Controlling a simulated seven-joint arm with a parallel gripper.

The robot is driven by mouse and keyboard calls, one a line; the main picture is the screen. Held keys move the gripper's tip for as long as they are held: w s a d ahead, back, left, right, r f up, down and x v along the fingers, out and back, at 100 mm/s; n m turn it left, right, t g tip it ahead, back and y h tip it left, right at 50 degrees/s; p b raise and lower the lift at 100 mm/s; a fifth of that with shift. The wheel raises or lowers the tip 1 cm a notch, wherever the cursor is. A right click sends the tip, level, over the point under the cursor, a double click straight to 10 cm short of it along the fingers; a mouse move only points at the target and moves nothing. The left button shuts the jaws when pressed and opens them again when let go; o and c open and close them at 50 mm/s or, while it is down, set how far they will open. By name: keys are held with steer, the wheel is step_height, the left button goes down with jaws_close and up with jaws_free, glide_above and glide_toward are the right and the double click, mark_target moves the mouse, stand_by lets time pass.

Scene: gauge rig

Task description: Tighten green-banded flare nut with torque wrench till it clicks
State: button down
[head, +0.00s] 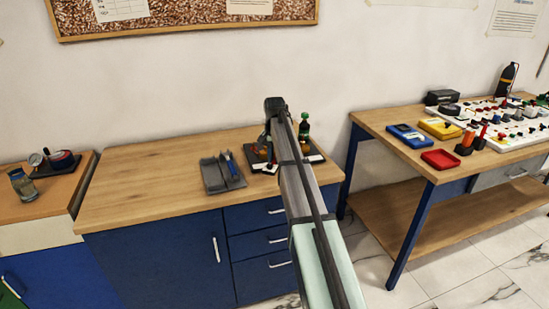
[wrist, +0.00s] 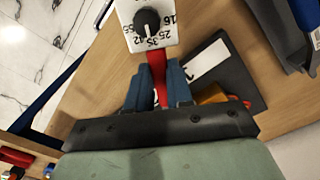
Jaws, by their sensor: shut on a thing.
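My gripper (wrist: 160,80) shows in the wrist view with its two blue fingers closed on a red handle (wrist: 157,62). A white block with a black knob and a printed number scale (wrist: 148,20) shows just beyond the fingers, in line with the red handle. I take this to be the torque wrench; its far end is out of frame. In the head view my arm hides most of the gripper, above the black mat on the middle bench. I cannot make out the green-banded flare nut in either view.
A grey tray (head: 213,184) with a blue item stands left of the black mat (head: 315,157). A green-capped bottle (head: 304,127) stands by the mat. The right bench holds a white board with fittings (head: 510,122) and blue, yellow and red trays. The middle bench's left part is clear.

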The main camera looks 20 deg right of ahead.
stand_by(0.4)
steer(key=shift+w+a+m, duration=1.05)
steer(key=shift+a+m, duration=0.05)
steer(key=shift+m, duration=0.2)
steer(key=shift+w+a+m, duration=0.6)
steer(key=shift+w+m, duration=0.05)
steer(key=shift+m, duration=0.05)
stand_by(1.0)
steer(key=shift+w+a+m, duration=0.5)
steer(key=shift+w+m, duration=0.3)
stand_by(1.1)
steer(key=shift+s+d+n, duration=0.65)
steer(key=shift+s+n, duration=0.2)
steer(key=shift+n, duration=0.05)
stand_by(0.9)
